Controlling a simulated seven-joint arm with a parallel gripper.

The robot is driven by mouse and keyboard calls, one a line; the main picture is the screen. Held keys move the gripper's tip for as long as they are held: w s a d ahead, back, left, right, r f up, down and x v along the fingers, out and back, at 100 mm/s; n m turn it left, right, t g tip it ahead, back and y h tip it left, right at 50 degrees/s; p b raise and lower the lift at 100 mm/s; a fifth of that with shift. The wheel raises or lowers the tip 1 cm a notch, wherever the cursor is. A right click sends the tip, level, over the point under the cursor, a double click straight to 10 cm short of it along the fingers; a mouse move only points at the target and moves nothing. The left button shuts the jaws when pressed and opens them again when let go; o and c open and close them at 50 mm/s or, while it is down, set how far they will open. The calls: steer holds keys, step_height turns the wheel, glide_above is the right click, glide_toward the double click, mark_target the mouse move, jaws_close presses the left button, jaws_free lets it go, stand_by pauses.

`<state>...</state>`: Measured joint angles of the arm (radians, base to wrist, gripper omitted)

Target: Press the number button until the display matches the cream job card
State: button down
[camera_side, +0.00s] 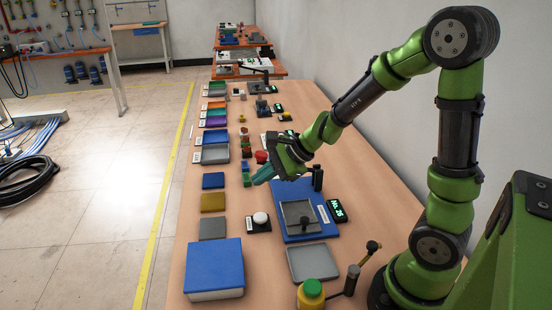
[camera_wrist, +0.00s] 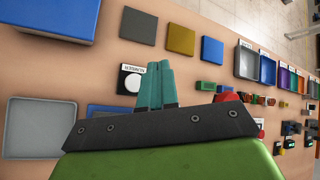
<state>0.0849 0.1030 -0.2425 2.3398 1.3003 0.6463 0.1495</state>
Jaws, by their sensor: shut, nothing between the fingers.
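The white round button (camera_side: 260,218) sits on a small black base on the table. It also shows in the wrist view (camera_wrist: 132,82), with a small label beside it. My gripper (camera_side: 264,177) is shut and empty, with teal fingers. In the side view it hangs above the table, farther back than the button and apart from it. In the wrist view the fingertips (camera_wrist: 159,66) appear just right of the button. The display (camera_side: 337,211) is black with glowing characters that look like "No. 26". I cannot clearly make out the cream job card.
A blue fixture (camera_side: 290,230) with a grey tray lies right of the button. A grey tray (camera_side: 314,262), a blue box (camera_side: 214,268) and a yellow-green button (camera_side: 311,293) are nearer. Flat blue, yellow and grey pads (camera_side: 213,202) line the left edge.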

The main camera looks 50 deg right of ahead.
mark_target(264, 218)
steer(key=shift+f, duration=4.45)
steer(key=shift+f, duration=0.1)
steer(key=shift+f, duration=0.3)
steer(key=shift+f, duration=0.5)
steer(key=shift+r, duration=0.95)
steer(key=shift+r, duration=2.5)
